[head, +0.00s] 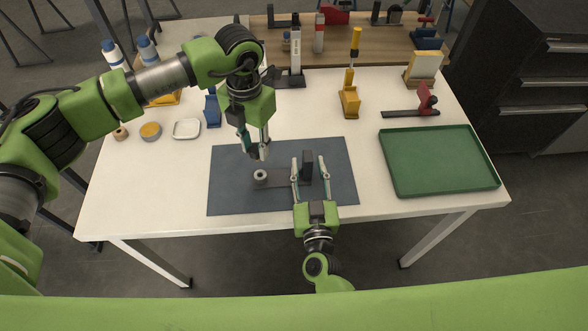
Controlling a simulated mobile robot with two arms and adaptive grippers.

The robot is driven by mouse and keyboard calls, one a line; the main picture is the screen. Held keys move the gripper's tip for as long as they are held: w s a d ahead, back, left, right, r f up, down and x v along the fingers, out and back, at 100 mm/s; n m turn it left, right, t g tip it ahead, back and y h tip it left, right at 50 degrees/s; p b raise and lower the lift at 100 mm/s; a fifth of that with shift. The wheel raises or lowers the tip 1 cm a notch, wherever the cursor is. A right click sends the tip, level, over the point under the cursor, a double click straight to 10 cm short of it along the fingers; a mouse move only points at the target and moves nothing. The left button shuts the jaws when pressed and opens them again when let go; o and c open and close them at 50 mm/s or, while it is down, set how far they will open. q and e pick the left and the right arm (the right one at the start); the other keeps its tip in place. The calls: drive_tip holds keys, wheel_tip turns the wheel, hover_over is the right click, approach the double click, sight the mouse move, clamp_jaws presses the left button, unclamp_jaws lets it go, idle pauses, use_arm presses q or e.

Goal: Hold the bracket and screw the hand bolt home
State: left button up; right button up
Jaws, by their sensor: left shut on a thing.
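The dark bracket (307,164) lies on the blue-grey mat, with an upright block at its right end and a flat plate reaching left. A light round collar with a dark hole (260,175) sits at the plate's left end. My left gripper (260,152) points down above the collar, apart from it. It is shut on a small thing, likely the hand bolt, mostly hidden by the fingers. My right gripper (310,172) comes from the front edge with its fingers open, one on each side of the upright block, with visible gaps.
The mat (228,198) lies on a white table (140,205). A green tray (440,190) is at the right. A white dish (187,129), a round tin (151,131) and a blue holder (212,110) stand left. A yellow-handled tool in a stand (350,100) and a grey post (296,60) stand behind.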

drive_tip(key=shift+w, duration=0.7)
clamp_jaws()
use_arm(q)
hover_over(261, 179)
drive_tip(key=w, duration=0.1)
drive_tip(key=shift+w+a+f, duration=0.1)
drive_tip(key=shift+w+f, duration=0.05)
drive_tip(key=shift+f, duration=2.35)
drive_tip(key=shift+f, duration=0.9)
drive_tip(key=shift+f, duration=0.55)
